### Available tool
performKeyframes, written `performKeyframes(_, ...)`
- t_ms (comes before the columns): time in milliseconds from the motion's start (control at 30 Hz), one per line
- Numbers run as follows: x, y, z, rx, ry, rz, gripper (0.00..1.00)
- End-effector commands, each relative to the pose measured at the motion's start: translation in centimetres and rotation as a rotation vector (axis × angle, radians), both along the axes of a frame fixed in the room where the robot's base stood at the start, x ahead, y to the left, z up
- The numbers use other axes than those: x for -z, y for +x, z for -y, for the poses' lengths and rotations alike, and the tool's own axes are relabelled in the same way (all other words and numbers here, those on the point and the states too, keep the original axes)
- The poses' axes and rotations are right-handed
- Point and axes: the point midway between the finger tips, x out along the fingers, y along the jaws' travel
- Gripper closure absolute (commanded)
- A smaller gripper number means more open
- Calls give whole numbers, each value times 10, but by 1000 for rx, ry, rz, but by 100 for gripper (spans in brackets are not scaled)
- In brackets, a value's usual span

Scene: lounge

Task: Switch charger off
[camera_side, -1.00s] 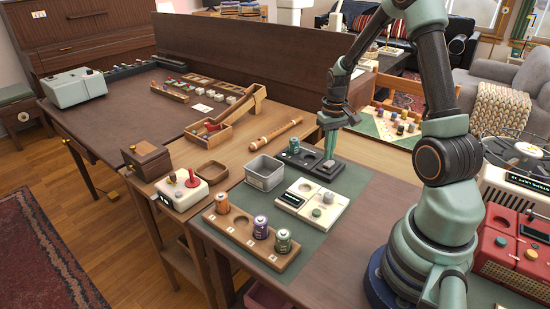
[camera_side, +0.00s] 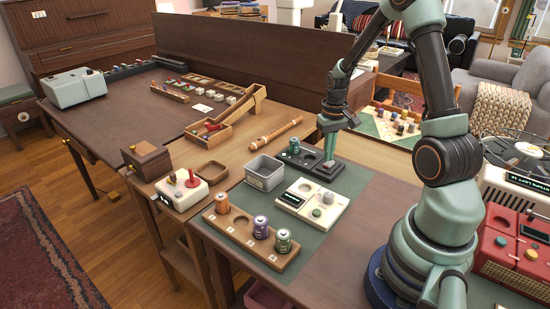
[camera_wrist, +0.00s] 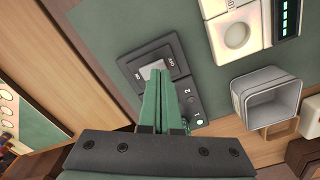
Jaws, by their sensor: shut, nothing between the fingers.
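The charger (camera_side: 299,151) is a dark block on the green mat, with a green battery (camera_side: 293,146) standing at its far end and an empty round well. In the wrist view the charger (camera_wrist: 178,48) has a light grey rocker switch (camera_wrist: 150,70) between the marks ON and OFF. Numbers 1 and 2 show beside my fingers, with a lit green lamp (camera_wrist: 200,122) by the 1. My gripper (camera_side: 328,160) is shut and empty, pointing down at the switch end. In the wrist view my fingertips (camera_wrist: 156,76) partly cover the switch; I cannot tell whether they touch it.
A grey metal bin (camera_side: 264,173) stands left of the charger. A cream device with a display (camera_side: 312,204) lies in front. A wooden holder (camera_side: 238,232) with several batteries is at the mat's near edge. A wooden flute (camera_side: 276,134) lies behind.

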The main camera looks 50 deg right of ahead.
Motion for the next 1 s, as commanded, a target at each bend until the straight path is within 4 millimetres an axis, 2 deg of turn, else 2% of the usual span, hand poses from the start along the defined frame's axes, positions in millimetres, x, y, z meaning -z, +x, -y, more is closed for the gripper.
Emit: performKeyframes(1000,14,0,0,0,0,0,100)
